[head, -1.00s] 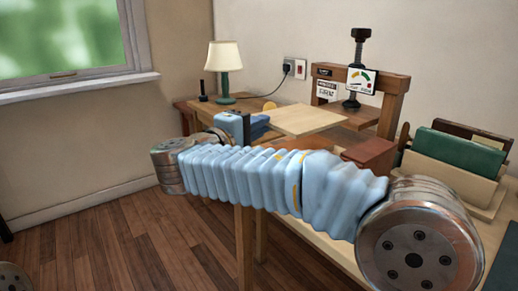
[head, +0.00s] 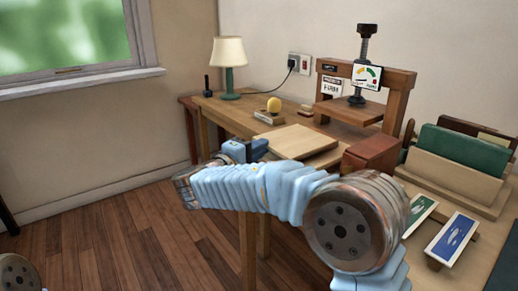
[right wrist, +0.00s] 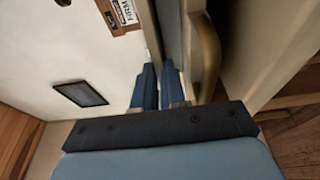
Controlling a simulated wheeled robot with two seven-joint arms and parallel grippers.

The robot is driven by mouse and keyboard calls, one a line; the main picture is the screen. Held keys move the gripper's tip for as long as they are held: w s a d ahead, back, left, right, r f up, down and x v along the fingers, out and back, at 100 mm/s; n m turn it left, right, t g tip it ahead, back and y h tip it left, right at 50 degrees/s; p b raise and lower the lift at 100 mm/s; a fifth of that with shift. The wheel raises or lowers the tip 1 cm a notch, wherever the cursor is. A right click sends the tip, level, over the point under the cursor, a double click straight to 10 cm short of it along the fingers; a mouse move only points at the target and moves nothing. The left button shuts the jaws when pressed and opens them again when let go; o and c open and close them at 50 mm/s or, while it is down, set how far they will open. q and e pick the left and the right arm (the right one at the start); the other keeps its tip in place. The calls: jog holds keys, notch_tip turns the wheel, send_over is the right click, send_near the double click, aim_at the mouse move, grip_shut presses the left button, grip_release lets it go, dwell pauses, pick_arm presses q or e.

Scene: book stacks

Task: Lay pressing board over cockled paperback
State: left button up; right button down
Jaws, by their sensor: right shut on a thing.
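The pressing board (head: 294,142) is a pale, flat wooden panel, near level over the front left part of the table in the head view. My right gripper (head: 262,150) is shut on its left front edge. In the right wrist view the blue fingers of my right gripper (right wrist: 158,78) close around a thin edge, and the board shows only in part. I cannot make out the cockled paperback; the board or my arm may hide it. I cannot tell whether the board rests on something or hangs just above it. My left gripper is not in view.
A wooden screw press (head: 362,95) with a gauge stands at the back right. A reddish-brown block (head: 371,154) sits close to the board's right. A lamp (head: 229,62) and a yellow knob (head: 273,104) stand behind. A book rack (head: 455,178) is at the right.

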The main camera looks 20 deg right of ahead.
jog(key=shift+f, duration=0.15)
jog(key=c, duration=1.5)
grip_release()
jog(key=shift+r, duration=0.3)
jog(key=b+v, duration=0.1)
jog(key=v, duration=1.1)
jog(key=shift+f, duration=0.15)
